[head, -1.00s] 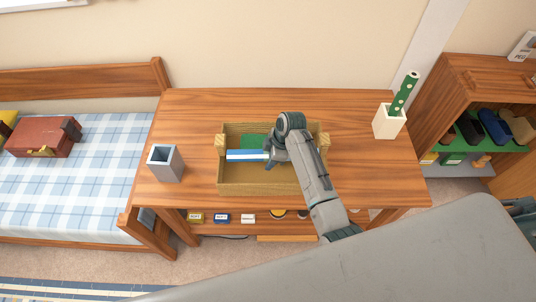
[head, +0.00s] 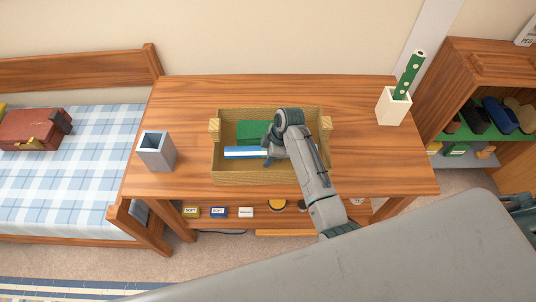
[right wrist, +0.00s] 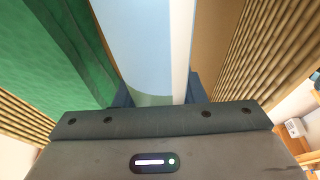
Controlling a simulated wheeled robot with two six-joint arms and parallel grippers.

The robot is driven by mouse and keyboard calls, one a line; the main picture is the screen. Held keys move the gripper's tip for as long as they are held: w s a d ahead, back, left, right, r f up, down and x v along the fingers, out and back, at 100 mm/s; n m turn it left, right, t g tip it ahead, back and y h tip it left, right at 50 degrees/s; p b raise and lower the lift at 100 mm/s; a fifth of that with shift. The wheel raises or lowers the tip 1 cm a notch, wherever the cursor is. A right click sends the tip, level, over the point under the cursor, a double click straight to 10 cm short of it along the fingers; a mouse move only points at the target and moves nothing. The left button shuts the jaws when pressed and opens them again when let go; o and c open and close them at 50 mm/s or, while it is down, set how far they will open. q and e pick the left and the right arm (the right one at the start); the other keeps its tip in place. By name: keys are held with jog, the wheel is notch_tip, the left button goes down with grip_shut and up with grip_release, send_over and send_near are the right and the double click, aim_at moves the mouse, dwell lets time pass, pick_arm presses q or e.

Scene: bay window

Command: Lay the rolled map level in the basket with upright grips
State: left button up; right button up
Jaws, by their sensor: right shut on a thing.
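The basket (head: 232,177) is tan and woven, with two upright grips, the left grip (head: 214,130) and the right grip (head: 326,124). It stands on the wooden table. The rolled map (head: 245,152), blue and white, lies level, lengthwise between the basket walls. My right gripper (head: 268,155) is shut on its right end. In the right wrist view the map (right wrist: 148,45) runs away between my fingers, with woven walls on both sides. I cannot tell whether it touches the basket floor. My left gripper is not in view.
A green block (head: 254,131) sits in the basket behind the map. A grey square holder (head: 157,152) stands left on the table (head: 180,105). A white holder (head: 392,106) with a green dotted roll (head: 409,74) stands at the back right. The table around the basket is otherwise clear.

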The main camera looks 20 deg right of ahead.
jog(key=shift+f, duration=0.6)
jog(key=o, duration=1.9)
jog(key=shift+o, duration=0.2)
jog(key=shift+r+p, duration=5.05)
jog(key=shift+p, duration=0.2)
jog(key=shift+d+r, duration=0.1)
jog(key=shift+r, duration=0.1)
jog(key=b+v, duration=0.3)
jog(key=v, duration=0.7)
